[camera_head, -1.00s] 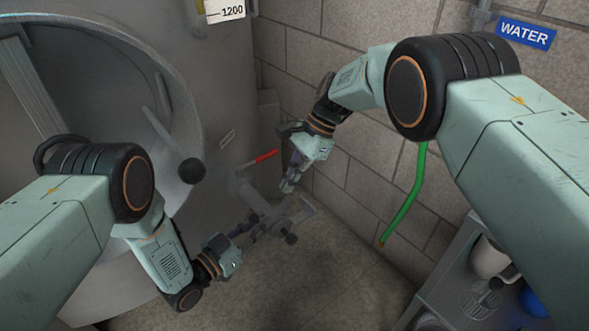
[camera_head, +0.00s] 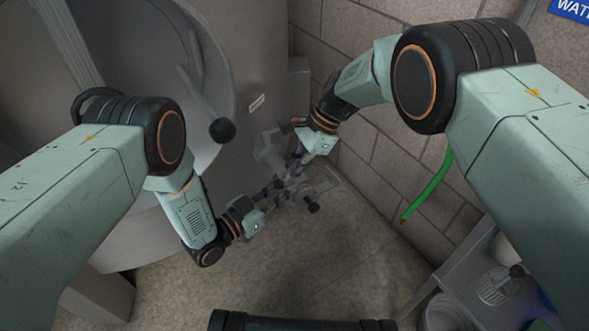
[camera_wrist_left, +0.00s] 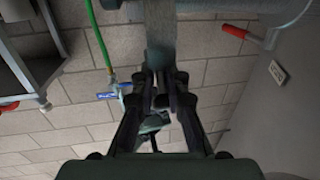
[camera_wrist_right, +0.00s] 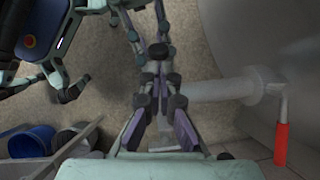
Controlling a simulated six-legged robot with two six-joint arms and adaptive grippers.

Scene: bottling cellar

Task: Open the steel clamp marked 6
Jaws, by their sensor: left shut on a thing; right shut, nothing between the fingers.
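The steel clamp is on the grey outlet fitting (camera_head: 325,183) low in front of the tank, but the grippers crowd it and no number 6 is readable. A black knob (camera_head: 313,207) sticks out at its lower side. My left gripper (camera_head: 277,190) is shut on a grey part of this fitting; the left wrist view shows a grey bar (camera_wrist_left: 160,40) at its fingertips. My right gripper (camera_head: 296,163) is shut and empty, just above the fitting. In the right wrist view its closed fingers (camera_wrist_right: 157,75) lie in front of a dark knob; contact cannot be told.
A pipe (camera_wrist_right: 215,92) leads to a valve with a red handle (camera_wrist_right: 281,143). A black ball knob (camera_head: 222,130) sits on the tank door. A green hose (camera_head: 428,188) hangs on the block wall. A grey cart (camera_head: 470,260) stands right.

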